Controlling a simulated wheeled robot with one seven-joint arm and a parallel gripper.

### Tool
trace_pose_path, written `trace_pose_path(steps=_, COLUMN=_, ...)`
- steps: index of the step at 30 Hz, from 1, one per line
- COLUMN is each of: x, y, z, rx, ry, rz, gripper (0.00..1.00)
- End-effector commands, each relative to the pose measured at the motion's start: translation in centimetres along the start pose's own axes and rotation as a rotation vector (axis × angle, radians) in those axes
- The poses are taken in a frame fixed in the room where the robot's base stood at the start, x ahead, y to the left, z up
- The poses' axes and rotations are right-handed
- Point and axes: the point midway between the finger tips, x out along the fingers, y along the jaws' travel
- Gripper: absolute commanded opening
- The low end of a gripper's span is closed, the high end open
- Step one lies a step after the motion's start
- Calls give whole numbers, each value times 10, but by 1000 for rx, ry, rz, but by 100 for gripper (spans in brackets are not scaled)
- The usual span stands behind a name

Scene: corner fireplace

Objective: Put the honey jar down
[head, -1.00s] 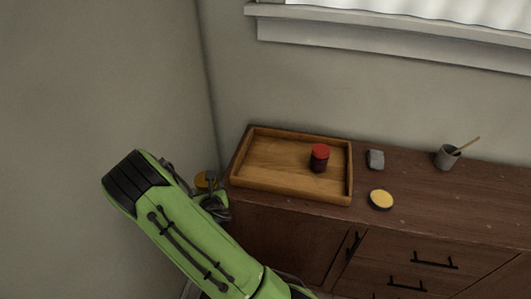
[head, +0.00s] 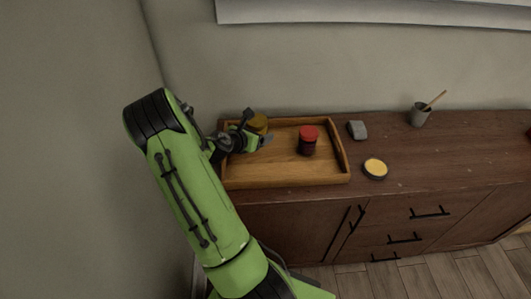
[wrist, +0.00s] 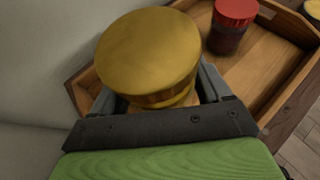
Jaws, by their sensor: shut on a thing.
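The honey jar, with a wide golden-yellow lid, fills the middle of the wrist view (wrist: 148,55) and shows small in the head view (head: 259,122). My gripper (head: 250,140) is shut on it, with a finger on either side of the jar below its lid. In the head view the jar appears over the left part of the wooden tray (head: 290,178). I cannot tell whether its base touches the tray, as the gripper hides its lower part.
A dark jar with a red lid (head: 308,141) stands on the tray's right side. On the dark wooden cabinet (head: 420,170) are a grey block (head: 357,130), a round yellow-topped tin (head: 375,168) and a grey cup with a stick (head: 420,116). The tray's middle is bare.

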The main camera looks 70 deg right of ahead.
Motion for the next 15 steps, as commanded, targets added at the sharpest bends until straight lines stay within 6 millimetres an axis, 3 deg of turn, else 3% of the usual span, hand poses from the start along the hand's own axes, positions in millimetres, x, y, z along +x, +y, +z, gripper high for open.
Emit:
trace_pose_path(steps=3, x=16, y=0, z=-30, rx=-5, ry=2, rz=1, gripper=31)
trace_pose_path(steps=12, x=37, y=1, z=-70, rx=-5, ry=1, rz=3, gripper=31)
trace_pose_path(steps=15, x=40, y=1, z=-75, rx=-3, ry=-1, rz=5, gripper=31)
